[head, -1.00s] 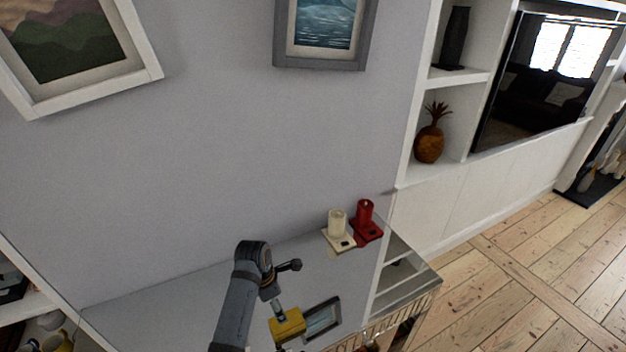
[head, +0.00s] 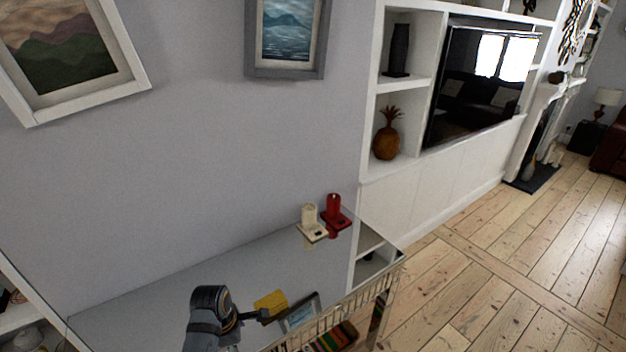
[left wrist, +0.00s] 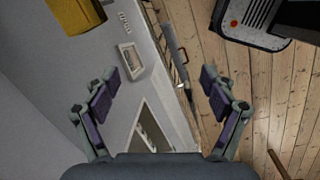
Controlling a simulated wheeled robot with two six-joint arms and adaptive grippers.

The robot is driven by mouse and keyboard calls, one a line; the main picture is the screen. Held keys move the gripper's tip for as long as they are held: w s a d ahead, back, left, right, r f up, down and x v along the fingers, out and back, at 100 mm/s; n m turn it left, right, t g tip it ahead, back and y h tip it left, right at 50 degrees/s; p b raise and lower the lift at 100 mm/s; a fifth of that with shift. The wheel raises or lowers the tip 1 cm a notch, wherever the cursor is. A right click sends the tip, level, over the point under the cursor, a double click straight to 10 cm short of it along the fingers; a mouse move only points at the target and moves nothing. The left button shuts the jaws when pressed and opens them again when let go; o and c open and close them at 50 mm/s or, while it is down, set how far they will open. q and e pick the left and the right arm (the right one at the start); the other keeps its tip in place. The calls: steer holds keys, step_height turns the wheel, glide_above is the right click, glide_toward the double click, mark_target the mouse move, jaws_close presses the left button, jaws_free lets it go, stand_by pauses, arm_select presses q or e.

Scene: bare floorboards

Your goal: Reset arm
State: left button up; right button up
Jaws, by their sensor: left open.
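My left arm comes in at the bottom of the head view, over a glossy grey-topped cabinet (head: 150,297). My left gripper shows in the left wrist view (left wrist: 161,88) with its two fingers spread wide and nothing between them. A yellow block (head: 271,302) and a small framed picture (head: 301,313) are on the cabinet top, just beyond and right of my arm in the head view. My right gripper is in neither view.
A cream candle on a holder (head: 310,220) and a red one (head: 334,212) stand at the cabinet's back right. A grey wall with pictures rises behind. A white shelf unit (head: 368,110) with a television is to the right. Wooden floor (head: 470,270) at right is open.

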arm_select(q)
steer(key=s+a+r+m+t+y, duration=0.1)
steer(key=s+a+r+m, duration=0.2)
steer(key=s+m, duration=0.6)
steer(key=s+a+r+m+t+y, duration=0.15)
steer(key=s+m, duration=0.45)
steer(key=m, duration=0.6)
steer(key=s+a+f+g+b, duration=0.1)
steer(key=s+a+f+b, duration=0.1)
steer(key=f, duration=1.4)
steer(key=s+a+f+g+b, duration=0.1)
steer(key=s+a+f+b, duration=0.1)
steer(key=f, duration=1.4)
steer(key=s+f+b, duration=0.2)
steer(key=s+f, duration=1.4)
steer(key=s, duration=0.1)
steer(key=shift+s+a+g+h, duration=0.3)
steer(key=shift+a+g+h, duration=0.05)
steer(key=shift+h, duration=0.1)
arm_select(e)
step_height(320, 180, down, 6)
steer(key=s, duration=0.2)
